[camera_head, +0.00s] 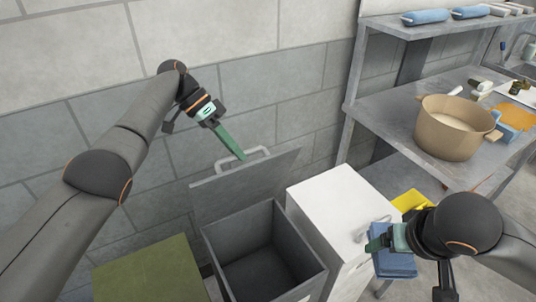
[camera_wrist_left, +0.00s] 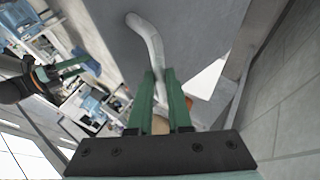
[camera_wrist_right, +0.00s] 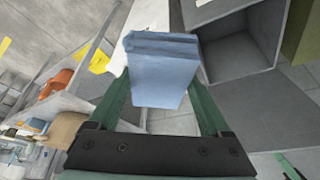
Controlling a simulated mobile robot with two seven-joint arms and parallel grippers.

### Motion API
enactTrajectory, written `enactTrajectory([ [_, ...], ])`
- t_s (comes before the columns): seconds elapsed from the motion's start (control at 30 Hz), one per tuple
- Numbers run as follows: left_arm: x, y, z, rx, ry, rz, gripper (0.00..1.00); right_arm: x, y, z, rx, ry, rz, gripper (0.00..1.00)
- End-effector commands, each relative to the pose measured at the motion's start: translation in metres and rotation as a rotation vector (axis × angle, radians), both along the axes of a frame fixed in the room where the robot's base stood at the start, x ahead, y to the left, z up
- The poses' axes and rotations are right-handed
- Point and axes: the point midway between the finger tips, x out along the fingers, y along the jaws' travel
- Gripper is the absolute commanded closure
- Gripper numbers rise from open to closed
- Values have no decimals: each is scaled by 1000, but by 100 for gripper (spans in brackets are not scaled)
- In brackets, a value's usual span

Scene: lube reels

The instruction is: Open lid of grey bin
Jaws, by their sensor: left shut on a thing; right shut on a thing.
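The grey bin (camera_head: 262,262) stands open below the wall, and its inside looks empty. Its lid (camera_head: 240,188) is tilted up at the back, with a pale handle (camera_head: 258,152) at its top edge. My left gripper (camera_head: 241,156) is shut on this handle. In the left wrist view the handle (camera_wrist_left: 150,40) runs between the green fingers (camera_wrist_left: 160,90). My right gripper (camera_head: 376,243) is shut on a blue folded cloth (camera_head: 394,264) in front of the white cabinet. The cloth (camera_wrist_right: 160,75) fills the space between the fingers in the right wrist view.
A white cabinet (camera_head: 335,215) stands right beside the bin. A green box (camera_head: 150,272) is at the lower left. A metal table (camera_head: 385,122) at the right holds a brown pot (camera_head: 450,130) and an orange board (camera_head: 485,122). A yellow item (camera_head: 410,200) lies below.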

Motion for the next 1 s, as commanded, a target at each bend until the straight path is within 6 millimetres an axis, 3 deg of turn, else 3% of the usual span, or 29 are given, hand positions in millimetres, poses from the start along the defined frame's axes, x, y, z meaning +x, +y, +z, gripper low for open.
enactTrajectory([
  [0.03,-1,9,-15,26,18,13,100,0,0,-1,0,0,0,63],
  [0.63,0,16,-14,27,18,12,100,0,0,-1,0,0,0,63],
  [0.67,0,16,-14,28,18,12,82,0,0,-1,0,0,0,63],
  [0.7,0,16,-14,28,18,12,77,0,0,-1,0,0,0,63],
  [0.9,0,15,-12,25,18,10,55,0,0,-1,0,0,0,63],
  [1.0,0,14,-10,22,16,9,53,0,0,0,0,0,0,63],
])
